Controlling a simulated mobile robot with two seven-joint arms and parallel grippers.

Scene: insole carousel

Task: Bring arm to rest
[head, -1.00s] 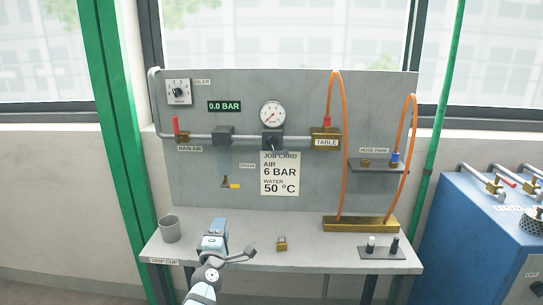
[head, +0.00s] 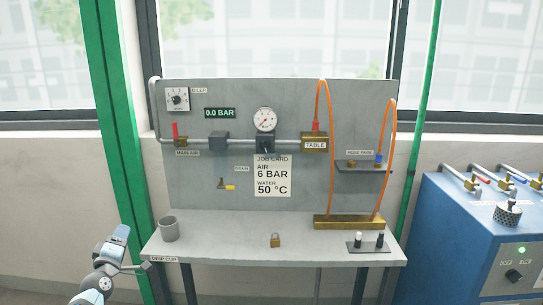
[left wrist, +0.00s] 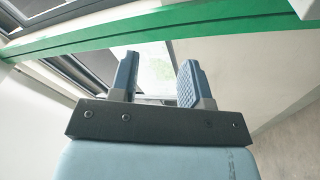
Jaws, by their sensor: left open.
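My left arm comes in at the lower left of the head view, with its blue-grey left gripper (head: 119,236) raised left of the bench and apart from it. In the left wrist view the two fingers of the left gripper (left wrist: 160,80) stand apart with nothing between them. Behind them are a green post (left wrist: 200,32) and the window. My right gripper is not in view.
A grey bench (head: 215,248) carries a drip cup (head: 169,229), a padlock (head: 275,240) and a brass manifold (head: 340,222) with orange hoses. A panel (head: 215,177) with gauge and valves rises behind. A blue cabinet (head: 450,250) stands right. A green post (head: 120,150) stands behind the gripper.

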